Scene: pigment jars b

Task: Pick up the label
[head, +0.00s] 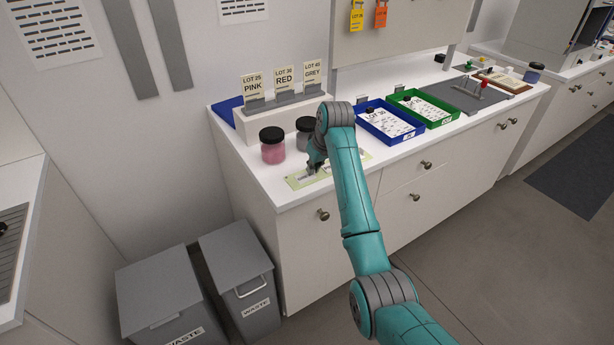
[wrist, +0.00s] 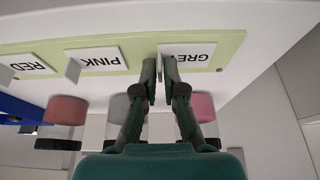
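A white label printed GREY (wrist: 190,54) lies on a pale green strip (wrist: 229,50) in the wrist view, at the strip's right end. My gripper (wrist: 160,80) reaches down to this label, its two fingers close together on the label's thin upright tab. The label still lies against the strip. A PINK label (wrist: 97,59) and a RED label (wrist: 30,66) lie on the same strip to the left. In the head view, my gripper (head: 312,169) is low over the strip's left end (head: 296,182), at the counter's front edge. The fingers hide part of the GREY label.
A pink jar (head: 272,150) and a grey jar (head: 304,128) stand behind the strip; the wrist view also shows a red jar (wrist: 66,110). LOT cards stand on a white riser (head: 260,124). Blue (head: 392,137) and green (head: 425,123) trays lie to the right.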

